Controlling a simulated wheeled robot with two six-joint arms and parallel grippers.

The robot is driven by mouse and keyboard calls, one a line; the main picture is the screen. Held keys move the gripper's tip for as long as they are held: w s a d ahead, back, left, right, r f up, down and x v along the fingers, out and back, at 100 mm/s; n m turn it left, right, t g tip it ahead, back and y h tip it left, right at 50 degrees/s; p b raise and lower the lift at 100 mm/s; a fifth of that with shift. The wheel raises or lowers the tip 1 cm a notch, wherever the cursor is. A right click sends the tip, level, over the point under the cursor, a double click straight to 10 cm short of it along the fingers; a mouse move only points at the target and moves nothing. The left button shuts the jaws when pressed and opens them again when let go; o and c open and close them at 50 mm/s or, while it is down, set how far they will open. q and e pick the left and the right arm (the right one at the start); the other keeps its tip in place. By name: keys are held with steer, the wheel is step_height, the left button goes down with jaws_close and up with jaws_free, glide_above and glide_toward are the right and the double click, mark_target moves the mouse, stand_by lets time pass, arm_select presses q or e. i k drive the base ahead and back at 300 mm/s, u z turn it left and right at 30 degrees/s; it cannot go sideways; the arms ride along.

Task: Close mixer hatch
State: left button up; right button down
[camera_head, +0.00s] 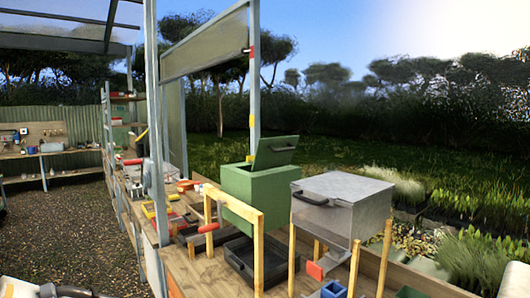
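A green box (262,193) stands on the wooden bench left of a grey metal box. Its green lid (275,151), with a dark handle (284,149), is raised and tilted up at the top. The grey metal box (343,203) has a flat light top and a dark handle on its left face; its top looks closed. No label shows which box is the mixer; the raised green lid is the only clearly open hatch. Pale parts at the bottom left and bottom right corners seem to be my arms. Neither gripper's fingers show, and nothing touches the lid.
A wooden frame (233,212) stands in front of the green box. A black tray (255,262) lies below it. Wooden posts stand in front of the grey box, near a red piece (315,270) and a blue container (333,289). A metal post rises behind the green box.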

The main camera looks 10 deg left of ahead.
mark_target(279, 156)
steer(key=u, duration=1.55)
steer(key=i, duration=0.95)
steer(key=z, duration=1.45)
